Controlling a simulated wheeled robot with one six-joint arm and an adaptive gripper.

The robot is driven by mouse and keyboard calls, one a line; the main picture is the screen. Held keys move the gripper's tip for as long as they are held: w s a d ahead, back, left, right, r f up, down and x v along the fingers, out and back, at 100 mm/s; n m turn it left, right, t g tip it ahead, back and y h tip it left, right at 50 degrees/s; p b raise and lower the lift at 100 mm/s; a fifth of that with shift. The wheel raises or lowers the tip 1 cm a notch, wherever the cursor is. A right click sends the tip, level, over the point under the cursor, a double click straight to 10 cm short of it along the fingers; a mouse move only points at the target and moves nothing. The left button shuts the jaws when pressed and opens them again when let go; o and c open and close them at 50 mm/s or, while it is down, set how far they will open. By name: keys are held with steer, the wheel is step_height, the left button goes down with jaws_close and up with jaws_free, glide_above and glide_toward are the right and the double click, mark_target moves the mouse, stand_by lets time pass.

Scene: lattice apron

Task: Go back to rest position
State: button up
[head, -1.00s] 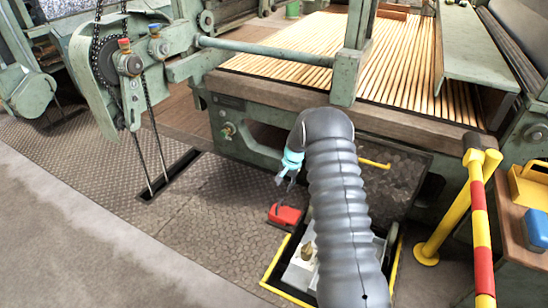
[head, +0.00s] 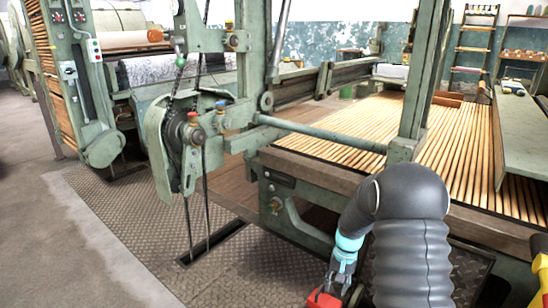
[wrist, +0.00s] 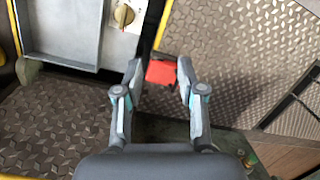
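My gripper (wrist: 160,70) is open in the wrist view, its two grey fingers apart with nothing gripped between them. A red object (wrist: 160,73) shows in the gap between the fingertips, seemingly beyond them and lower down. In the head view my gripper (head: 340,275) hangs pointing down at the bottom, below a teal band, partly hidden by my dark arm. The red object (head: 323,299) shows just below it, cut by the picture's lower edge.
A green machine with a wooden slatted bed (head: 410,135) stands in front of my arm. Chains (head: 187,215) hang at a floor slot on the left. The wrist view shows a grey tray (wrist: 65,35) and brass knob (wrist: 124,15). Bare floor (head: 50,240) lies at left.

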steer(key=s+a+r+n+t+p, duration=0.1)
steer(key=s+r+t+p, duration=0.1)
steer(key=s+r, duration=1.2)
steer(key=s+a+r+n+t+h+p, duration=0.1)
steer(key=s+r+t, duration=0.3)
steer(key=s+r, duration=1.1)
step_height(320, 180, up, 4)
steer(key=shift+s+a+f+n+t+p, duration=0.25)
steer(key=shift+a+n+t+p, duration=0.15)
steer(key=shift+a+n, duration=0.4)
steer(key=shift+d, duration=0.15)
